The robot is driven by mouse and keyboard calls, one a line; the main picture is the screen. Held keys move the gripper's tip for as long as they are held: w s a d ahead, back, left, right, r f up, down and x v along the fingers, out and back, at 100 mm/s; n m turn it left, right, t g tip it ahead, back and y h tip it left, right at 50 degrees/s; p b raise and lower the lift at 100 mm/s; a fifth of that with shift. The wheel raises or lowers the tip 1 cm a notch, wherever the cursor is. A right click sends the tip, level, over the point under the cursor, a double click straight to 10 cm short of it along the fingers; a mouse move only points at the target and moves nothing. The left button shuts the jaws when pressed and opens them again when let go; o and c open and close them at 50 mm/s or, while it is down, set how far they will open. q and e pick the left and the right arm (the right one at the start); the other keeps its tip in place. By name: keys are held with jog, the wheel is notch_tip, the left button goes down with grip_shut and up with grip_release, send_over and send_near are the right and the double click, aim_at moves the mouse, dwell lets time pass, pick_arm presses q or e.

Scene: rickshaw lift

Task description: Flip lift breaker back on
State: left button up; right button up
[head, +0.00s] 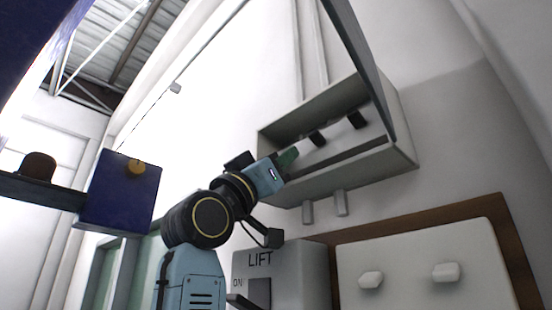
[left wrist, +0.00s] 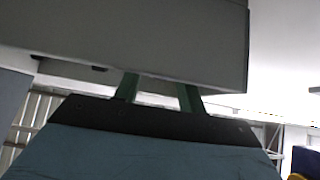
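The grey breaker box (head: 400,160) hangs open on the white wall in the head view, its lid (head: 360,50) swung out to the upper right. Two black breaker switches show inside, a middle one (head: 317,138) and a right one (head: 356,119). My left gripper (head: 288,160) has its green fingertips at the box's left part, left of the middle switch. Any switch there is hidden by the fingers. In the left wrist view the two fingers (left wrist: 158,92) stand apart, with their tips hidden behind the grey box (left wrist: 130,40). My right gripper is not in view.
Below the breaker box are a grey box marked LIFT (head: 300,270) and a white panel (head: 420,255) with two knobs on a brown board. Two short grey stubs (head: 341,202) hang under the breaker box. A blue block (head: 118,190) is at the left.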

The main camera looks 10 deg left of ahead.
pick_arm(q)
jog(key=shift+c, duration=1)
grip_shut()
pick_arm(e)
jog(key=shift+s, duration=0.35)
